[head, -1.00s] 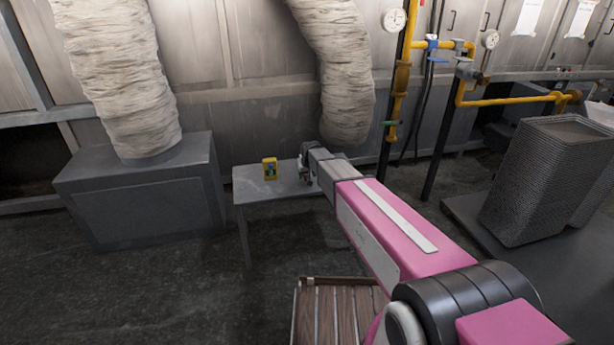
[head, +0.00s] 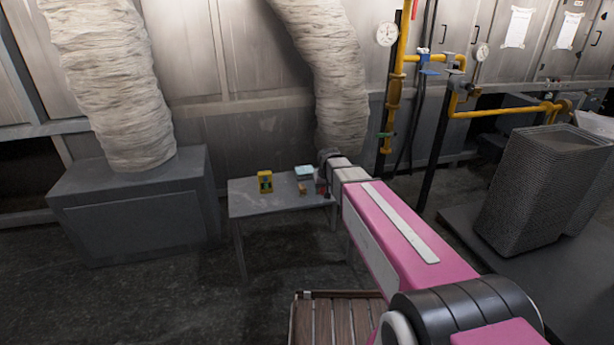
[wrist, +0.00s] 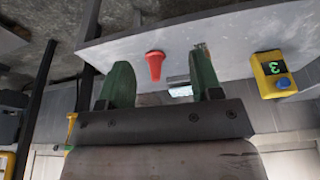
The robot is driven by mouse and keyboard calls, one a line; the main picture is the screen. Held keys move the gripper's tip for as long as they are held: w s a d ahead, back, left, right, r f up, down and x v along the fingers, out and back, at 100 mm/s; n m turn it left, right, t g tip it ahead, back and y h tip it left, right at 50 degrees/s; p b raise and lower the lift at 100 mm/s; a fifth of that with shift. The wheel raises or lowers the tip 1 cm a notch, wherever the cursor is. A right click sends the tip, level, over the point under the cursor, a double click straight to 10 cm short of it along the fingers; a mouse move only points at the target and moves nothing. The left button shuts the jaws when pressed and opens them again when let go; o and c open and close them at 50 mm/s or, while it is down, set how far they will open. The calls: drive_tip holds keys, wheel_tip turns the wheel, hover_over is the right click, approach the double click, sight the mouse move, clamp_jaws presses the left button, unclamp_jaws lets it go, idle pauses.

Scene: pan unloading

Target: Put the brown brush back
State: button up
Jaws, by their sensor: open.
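A small brown thing, which looks like the brush (head: 302,189), stands on the grey table (head: 260,204) in the head view. It is too small to make out bristles. In the wrist view the brush (wrist: 202,48) is mostly hidden behind the right finger. My gripper (wrist: 160,82) is open, with its two green fingers spread and nothing held between them. In the head view my gripper is at the table's right end, largely hidden by my arm. A red thing (wrist: 155,65) shows between the fingers in the wrist view, beyond them on the table.
A yellow device (head: 265,182) with a green display stands left of the brush. A pale blue box (head: 304,172) lies behind the brush. A grey metal box (head: 135,205) stands left of the table, and stacked trays (head: 540,185) stand at the right. The table's left part is clear.

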drive_tip(key=s+d+f+m+g, duration=0.1)
drive_tip(key=s+d, duration=0.6)
drive_tip(key=s, duration=0.4)
drive_tip(key=s+d+f+m+g, duration=0.1)
drive_tip(key=s+d+f+g, duration=0.1)
drive_tip(key=s+d, duration=0.5)
drive_tip(key=s, duration=0.3)
drive_tip(key=shift+s+f+h, duration=0.25)
drive_tip(key=shift+s+h, duration=0.05)
drive_tip(key=shift+s, duration=0.1)
